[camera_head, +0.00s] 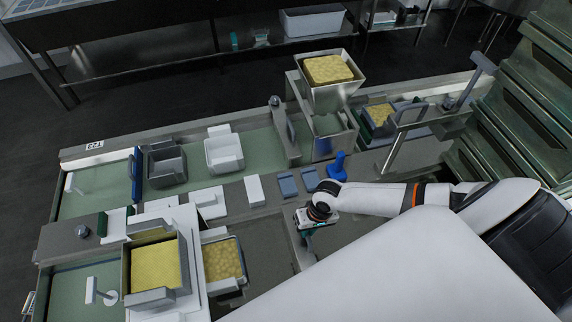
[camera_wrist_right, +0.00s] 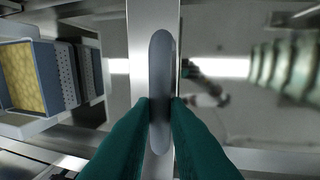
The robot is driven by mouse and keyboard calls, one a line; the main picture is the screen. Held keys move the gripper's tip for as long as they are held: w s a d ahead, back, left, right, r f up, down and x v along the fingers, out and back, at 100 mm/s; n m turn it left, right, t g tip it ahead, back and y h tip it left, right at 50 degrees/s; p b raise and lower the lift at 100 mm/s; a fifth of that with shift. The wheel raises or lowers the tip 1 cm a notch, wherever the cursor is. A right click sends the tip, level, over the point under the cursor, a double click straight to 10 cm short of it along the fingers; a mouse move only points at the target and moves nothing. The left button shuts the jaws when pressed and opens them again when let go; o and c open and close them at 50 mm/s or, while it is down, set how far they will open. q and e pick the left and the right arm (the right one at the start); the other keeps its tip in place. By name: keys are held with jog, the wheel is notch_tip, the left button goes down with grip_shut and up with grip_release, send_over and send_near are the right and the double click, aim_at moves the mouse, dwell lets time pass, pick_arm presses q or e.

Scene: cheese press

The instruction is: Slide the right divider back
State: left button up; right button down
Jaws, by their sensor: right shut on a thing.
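My right gripper (camera_head: 304,231) reaches down at the middle of the press, just right of a cheese mould. In the right wrist view its two green fingers (camera_wrist_right: 160,104) are shut on an upright grey, round-ended handle (camera_wrist_right: 160,62), which I take to be the right divider's. The handle stands over a flat metal bar (camera_wrist_right: 142,30). My left gripper is not in view.
A mould with yellow cheese (camera_head: 222,260) is left of my right gripper; a yellow block (camera_head: 155,265) sits farther left. A metal hopper with cheese (camera_head: 328,70) stands behind. A blue piece (camera_head: 337,165) is close to my right arm.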

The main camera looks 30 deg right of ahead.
jog(key=shift+s+d, duration=0.2)
jog(key=shift+d, duration=0.6)
jog(key=shift+s+d, duration=0.2)
jog(key=shift+d, duration=0.6)
jog(key=c, duration=1.4)
grip_release()
jog(key=shift+s+d, duration=0.1)
notch_tip(320, 180, up, 12)
jog(key=d, duration=0.2)
jog(key=shift+s+f, duration=0.15)
jog(key=shift+s, duration=0.15)
